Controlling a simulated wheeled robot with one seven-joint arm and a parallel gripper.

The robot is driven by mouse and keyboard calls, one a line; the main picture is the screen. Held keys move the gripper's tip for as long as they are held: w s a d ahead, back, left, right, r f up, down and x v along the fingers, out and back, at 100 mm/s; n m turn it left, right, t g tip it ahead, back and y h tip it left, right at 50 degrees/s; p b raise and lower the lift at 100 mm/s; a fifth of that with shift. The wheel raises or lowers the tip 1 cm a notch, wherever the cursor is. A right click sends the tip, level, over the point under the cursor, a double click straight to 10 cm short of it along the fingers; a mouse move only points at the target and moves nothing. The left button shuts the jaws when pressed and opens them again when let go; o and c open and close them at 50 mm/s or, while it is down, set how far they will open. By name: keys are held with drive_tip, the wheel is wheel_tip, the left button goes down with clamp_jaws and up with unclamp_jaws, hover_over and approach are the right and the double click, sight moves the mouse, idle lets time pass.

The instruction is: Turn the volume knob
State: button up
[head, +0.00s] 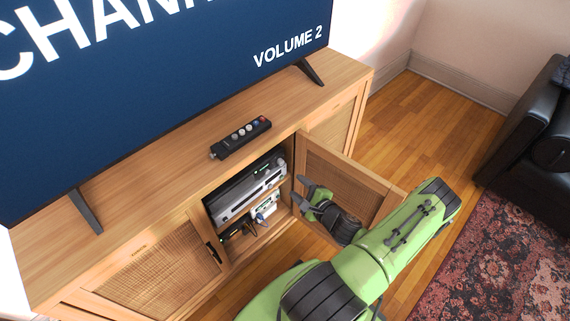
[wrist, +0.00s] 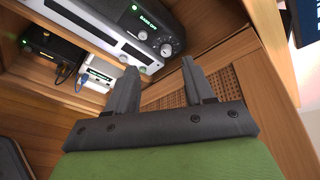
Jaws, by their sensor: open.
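A silver and black receiver (head: 247,191) sits on the upper shelf inside the open cabinet. My gripper (head: 300,191) is open and empty, just right of the cabinet opening and in front of the open door. In the wrist view my gripper's two fingers (wrist: 158,68) point toward the receiver's right end, apart from the knob. The TV screen (head: 180,75) reads "VOLUME 2".
The open cabinet door (head: 335,185) stands close behind my gripper, on its right. Small devices with cables (wrist: 75,70) lie on the shelf below the receiver. A remote (head: 241,138) lies on the cabinet top. A black sofa (head: 530,145) and a patterned rug (head: 510,240) are at right.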

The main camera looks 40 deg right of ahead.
sight(282, 163)
drive_tip(key=w+d+f+b, duration=0.1)
drive_tip(key=w+d+f, duration=0.1)
drive_tip(key=w, duration=0.2)
drive_tip(key=w+d+f+m+h+b, duration=0.1)
drive_tip(key=w+f+b, duration=0.1)
drive_tip(key=w, duration=0.3)
drive_tip(key=w+d+f+m+b, duration=0.1)
drive_tip(key=w+d+f, duration=0.1)
drive_tip(key=w, duration=0.2)
drive_tip(key=shift+w+d+h+b, duration=0.3)
drive_tip(key=shift+h+b, duration=0.1)
drive_tip(key=shift+c, duration=0.5)
clamp_jaws()
drive_tip(key=shift+r+m+g+y+p, duration=0.1)
drive_tip(key=shift+m+g+y+p, duration=0.2)
drive_tip(key=shift+m+p, duration=0.4)
